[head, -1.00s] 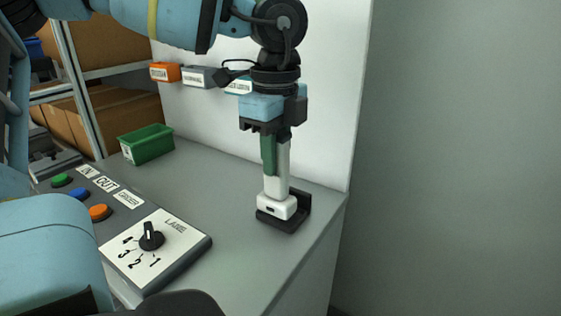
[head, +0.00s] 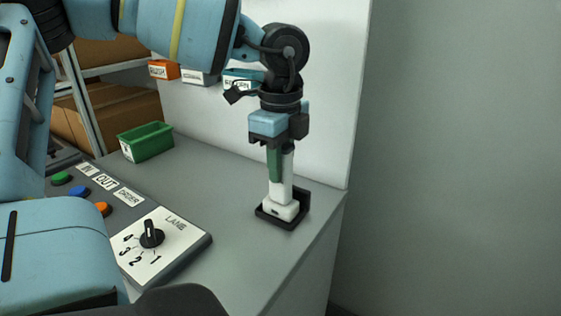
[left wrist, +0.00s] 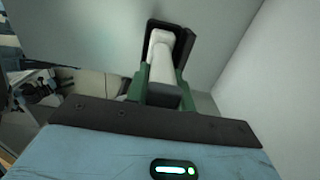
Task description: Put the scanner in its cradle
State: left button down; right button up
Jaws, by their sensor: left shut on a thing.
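The scanner (head: 287,168) is white, with a long upright handle and a wider head at its lower end. Its head is inside the outline of the black cradle (head: 304,199), near the counter's right edge. I cannot tell whether it rests fully on the cradle floor. My left gripper (head: 279,172) points down with green fingers shut on the handle. In the left wrist view, the scanner (left wrist: 161,65) runs out between the fingers (left wrist: 157,82), with the dark cradle wall (left wrist: 152,28) around its far end. My right gripper is out of view.
A control panel with buttons and a lane dial (head: 151,235) is at the counter's front left. A green bin (head: 147,142) stands behind it. Small labelled bins (head: 165,70) hang on the white back panel. The grey counter (head: 215,190) is clear between panel and cradle.

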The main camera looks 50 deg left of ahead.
pick_arm(q)
jog(key=shift+f, duration=0.25)
jog(key=c, duration=1.2)
grip_release()
jog(key=shift+r, duration=0.1)
jog(key=shift+r, duration=0.1)
notch_tip(320, 180, up, 12)
jog(key=shift+r+p, duration=0.1)
jog(key=shift+p, duration=0.3)
